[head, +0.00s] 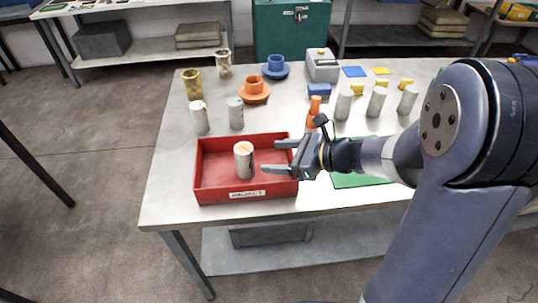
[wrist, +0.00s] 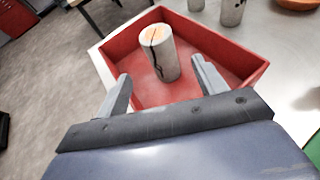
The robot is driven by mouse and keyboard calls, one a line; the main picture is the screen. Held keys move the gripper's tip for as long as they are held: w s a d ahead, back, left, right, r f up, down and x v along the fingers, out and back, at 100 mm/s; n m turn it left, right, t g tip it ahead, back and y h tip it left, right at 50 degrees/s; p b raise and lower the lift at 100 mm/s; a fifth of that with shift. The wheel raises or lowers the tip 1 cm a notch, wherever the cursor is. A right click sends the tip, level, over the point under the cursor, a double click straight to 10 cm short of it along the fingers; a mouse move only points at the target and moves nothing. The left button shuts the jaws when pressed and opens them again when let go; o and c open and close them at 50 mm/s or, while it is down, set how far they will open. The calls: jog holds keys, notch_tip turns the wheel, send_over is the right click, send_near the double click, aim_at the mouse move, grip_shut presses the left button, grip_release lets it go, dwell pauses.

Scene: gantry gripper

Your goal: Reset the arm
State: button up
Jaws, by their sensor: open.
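My gripper (head: 270,156) reaches in from the right over the right side of a red tray (head: 215,190). Its two fingers are spread apart with nothing between them; the gripper also shows open in the wrist view (wrist: 162,88). A pale cylinder with dark cracks and an orange mark on top (head: 244,162) stands upright inside the tray, just beyond the fingertips. In the wrist view the cylinder (wrist: 162,58) is ahead of the fingers and apart from them.
Two grey cylinders (head: 200,118) (head: 236,113) stand behind the tray. Several pale cylinders (head: 377,102), an orange bottle (head: 314,108), orange (head: 254,97) and blue (head: 276,73) cups and saucers, and a grey box (head: 322,66) stand farther back. A green mat (head: 350,181) lies under my arm.

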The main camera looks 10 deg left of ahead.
aim_at(241, 147)
dwell(0.3)
jog(key=x, duration=1.2)
jog(key=shift+f+p, duration=0.1)
jog(key=shift+p, duration=0.2)
jog(key=shift+s+d+r, duration=0.1)
jog(key=shift+r, duration=1.6)
jog(key=shift+f, duration=0.1)
